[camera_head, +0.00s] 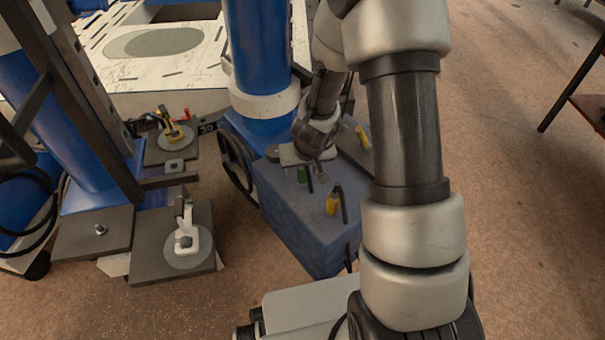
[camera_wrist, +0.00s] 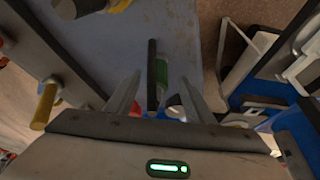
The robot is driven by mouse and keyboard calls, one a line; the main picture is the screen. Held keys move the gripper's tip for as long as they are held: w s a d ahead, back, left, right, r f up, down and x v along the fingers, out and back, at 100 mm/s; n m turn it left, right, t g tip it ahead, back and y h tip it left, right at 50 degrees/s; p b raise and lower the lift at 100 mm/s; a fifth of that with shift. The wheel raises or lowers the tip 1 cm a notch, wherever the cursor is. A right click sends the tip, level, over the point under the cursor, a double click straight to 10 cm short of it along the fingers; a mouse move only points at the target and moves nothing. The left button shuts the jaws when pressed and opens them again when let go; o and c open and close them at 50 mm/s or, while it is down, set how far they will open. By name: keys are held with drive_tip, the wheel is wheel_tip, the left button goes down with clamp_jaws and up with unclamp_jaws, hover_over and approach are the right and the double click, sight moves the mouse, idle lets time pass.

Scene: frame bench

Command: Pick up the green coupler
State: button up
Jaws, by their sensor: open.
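The green coupler (camera_head: 302,175) stands on the blue box in the head view, small and partly hidden by my gripper. A thin black rod or handle rises close beside it. In the wrist view the green coupler (camera_wrist: 162,73) and the black rod (camera_wrist: 152,75) show between my two fingers. My gripper (camera_head: 315,171) is over the box, pointing down, with its fingers spread on either side of the coupler. In the wrist view my gripper (camera_wrist: 161,82) is open and holds nothing. Whether a finger touches the coupler cannot be told.
The blue box (camera_head: 300,222) also carries a yellow coupler (camera_head: 332,203) with a black rod and another yellow piece (camera_head: 361,137) farther back. A blue column (camera_head: 258,50) stands close behind. Dark plates with a white clamp (camera_head: 187,240) lie at left. Open floor is at right.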

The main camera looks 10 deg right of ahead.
sight(303, 173)
drive_tip(key=b+x, duration=0.1)
drive_tip(key=x, duration=0.3)
drive_tip(key=shift+d, duration=0.15)
drive_tip(key=shift+r, duration=0.1)
clamp_jaws()
